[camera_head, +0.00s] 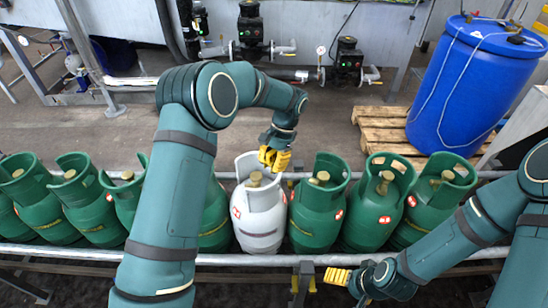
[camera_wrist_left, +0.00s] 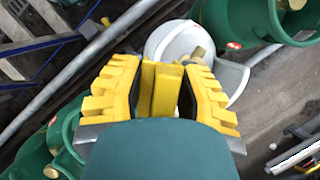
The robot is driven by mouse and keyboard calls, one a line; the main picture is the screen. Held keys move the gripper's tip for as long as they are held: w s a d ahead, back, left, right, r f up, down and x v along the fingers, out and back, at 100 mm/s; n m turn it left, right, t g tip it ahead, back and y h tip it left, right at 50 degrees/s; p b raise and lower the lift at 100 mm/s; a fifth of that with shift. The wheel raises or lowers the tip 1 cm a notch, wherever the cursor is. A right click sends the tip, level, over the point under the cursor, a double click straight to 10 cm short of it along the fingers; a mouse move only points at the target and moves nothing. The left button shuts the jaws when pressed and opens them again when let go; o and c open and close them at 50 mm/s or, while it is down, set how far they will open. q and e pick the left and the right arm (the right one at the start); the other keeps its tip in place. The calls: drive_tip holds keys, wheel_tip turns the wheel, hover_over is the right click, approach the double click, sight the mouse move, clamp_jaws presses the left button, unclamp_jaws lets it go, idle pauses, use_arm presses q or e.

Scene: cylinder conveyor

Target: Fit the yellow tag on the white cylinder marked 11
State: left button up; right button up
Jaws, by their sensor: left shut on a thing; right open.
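The white cylinder (camera_head: 262,217) stands upright in the row on the conveyor. A small red mark shows on its side, but I cannot read a number. My left gripper (camera_head: 274,158) is just above the cylinder's top collar. In the left wrist view my left gripper (camera_wrist_left: 158,92) is shut on the yellow tag (camera_wrist_left: 165,88). The white cylinder (camera_wrist_left: 172,42) is behind the tag there, partly hidden by it and the fingers. I cannot tell whether the tag touches the cylinder. My right gripper (camera_head: 338,277) is open and empty, low in front of the conveyor.
Several green cylinders (camera_head: 317,215) stand close on both sides of the white one. A front rail (camera_head: 350,258) runs along the conveyor. A blue barrel (camera_head: 468,85) stands on a wooden pallet (camera_head: 382,130) at the back right.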

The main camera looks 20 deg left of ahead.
sight(272, 184)
use_arm(q)
drive_tip(key=shift+r, duration=0.1)
idle(0.3)
drive_tip(key=shift+f+b, duration=1.25)
drive_tip(key=shift+f, duration=1.7)
drive_tip(key=shift+p, duration=0.4)
drive_tip(key=shift+f+b, duration=1.25)
drive_tip(key=shift+f, duration=1.1)
drive_tip(key=o, duration=1)
